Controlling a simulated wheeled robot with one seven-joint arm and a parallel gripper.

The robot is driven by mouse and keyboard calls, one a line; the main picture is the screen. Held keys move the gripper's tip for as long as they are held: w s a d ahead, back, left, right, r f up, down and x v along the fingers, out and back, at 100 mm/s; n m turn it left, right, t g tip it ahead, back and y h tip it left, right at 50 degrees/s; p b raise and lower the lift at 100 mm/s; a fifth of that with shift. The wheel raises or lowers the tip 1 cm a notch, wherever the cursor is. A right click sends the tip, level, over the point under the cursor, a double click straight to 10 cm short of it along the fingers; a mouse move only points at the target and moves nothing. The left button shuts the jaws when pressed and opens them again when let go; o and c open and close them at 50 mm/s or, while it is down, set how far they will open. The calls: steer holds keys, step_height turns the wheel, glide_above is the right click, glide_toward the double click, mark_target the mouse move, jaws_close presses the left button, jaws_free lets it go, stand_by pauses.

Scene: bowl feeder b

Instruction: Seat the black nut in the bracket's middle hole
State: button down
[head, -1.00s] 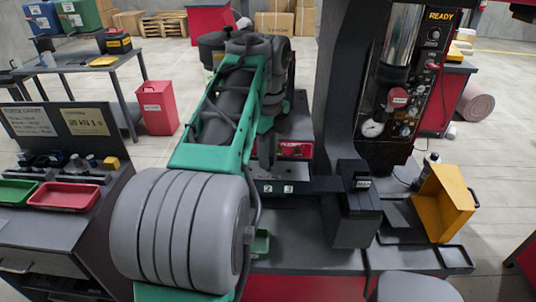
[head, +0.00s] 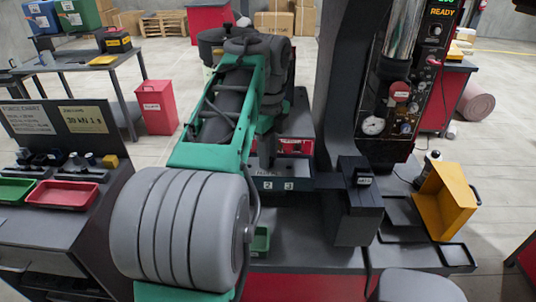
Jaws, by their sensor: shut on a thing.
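My gripper (head: 266,152) is only partly in view, as a dark finger pointing down below the end of my arm. It is just above or behind a dark fixture block with number tags (head: 278,185). I take this to be the bracket's place, but I cannot make out the bracket or its holes. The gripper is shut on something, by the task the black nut. The nut itself is hidden behind the finger and my arm. I cannot tell whether it touches the bracket.
The press column (head: 338,90) and a dark box (head: 357,205) stand close on the right. A yellow bin (head: 446,202) is farther right. A small green bin (head: 261,240) sits on the bench in front. A side table holds a red tray (head: 62,194) on the left.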

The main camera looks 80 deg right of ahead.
steer(key=shift+f, duration=0.3)
steer(key=c, duration=1.2)
jaws_free()
steer(key=shift+r, duration=0.15)
step_height(320, 180, up, 8)
steer(key=p, duration=0.6)
steer(key=shift+f, duration=0.2)
steer(key=shift+w, duration=0.1)
